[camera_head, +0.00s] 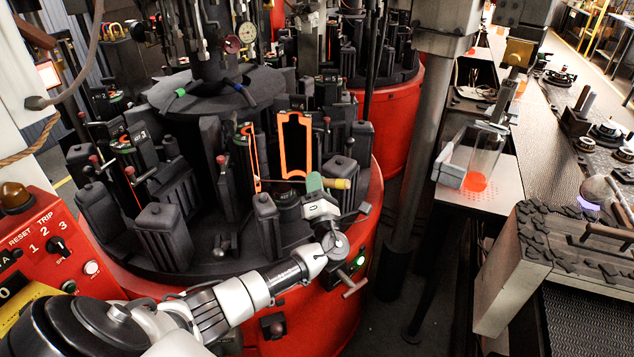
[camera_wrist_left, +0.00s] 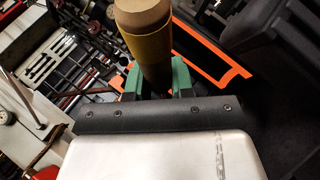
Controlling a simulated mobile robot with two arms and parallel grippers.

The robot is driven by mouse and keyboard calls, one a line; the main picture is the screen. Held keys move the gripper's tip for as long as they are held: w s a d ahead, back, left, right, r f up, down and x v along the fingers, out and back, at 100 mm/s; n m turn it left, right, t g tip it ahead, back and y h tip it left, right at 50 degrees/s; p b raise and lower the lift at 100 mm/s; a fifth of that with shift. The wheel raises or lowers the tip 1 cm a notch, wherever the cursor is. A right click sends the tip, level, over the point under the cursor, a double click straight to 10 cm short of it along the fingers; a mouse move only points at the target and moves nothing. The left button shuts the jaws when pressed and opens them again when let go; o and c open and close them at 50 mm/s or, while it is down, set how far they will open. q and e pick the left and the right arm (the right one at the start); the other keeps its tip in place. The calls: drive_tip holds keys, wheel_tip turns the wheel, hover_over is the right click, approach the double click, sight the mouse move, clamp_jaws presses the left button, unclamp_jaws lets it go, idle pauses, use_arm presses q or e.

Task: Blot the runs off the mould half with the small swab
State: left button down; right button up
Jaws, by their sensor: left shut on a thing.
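My left gripper (camera_head: 315,183) has green fingers shut on the yellow handle of the small swab (camera_head: 338,184). The swab lies about level, its thin rod pointing left. Its tip is too small to make out, and I cannot tell if it touches anything. In the left wrist view the tan and yellow handle (camera_wrist_left: 145,35) stands up between the green fingers (camera_wrist_left: 150,78). An orange-edged mould half (camera_head: 295,118) stands open just above and behind the gripper. A second orange-edged half (camera_head: 252,155) stands to its left. Separate runs cannot be made out. My right gripper is out of view.
Dark mould blocks (camera_head: 164,235) crowd the round red-sided machine (camera_head: 290,312). A red control panel (camera_head: 40,250) stands at left. A clear container with orange in it (camera_head: 485,150) stands on a pale perforated shelf (camera_head: 497,190) at right, beyond a grey post (camera_head: 418,150).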

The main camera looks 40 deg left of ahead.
use_arm(q)
drive_tip(key=shift+f+b, duration=0.3)
drive_tip(key=shift+f, duration=0.3)
drive_tip(key=shift+w+d+b, duration=0.45)
drive_tip(key=shift+w+d, duration=0.3)
drive_tip(key=shift+d, duration=0.2)
drive_tip(key=shift+w+d+b, duration=0.45)
drive_tip(key=shift+w+d, duration=0.3)
drive_tip(key=shift+d, duration=0.15)
drive_tip(key=shift+w+d+r, duration=0.1)
drive_tip(key=shift+r, duration=0.05)
drive_tip(key=shift+w+d+r+p, duration=0.45)
drive_tip(key=shift+d+r, duration=0.1)
drive_tip(key=shift+r, duration=0.15)
drive_tip(key=shift+w+d+r+p, duration=0.3)
drive_tip(key=shift+w+d+r, duration=0.2)
drive_tip(key=shift+r, duration=0.2)
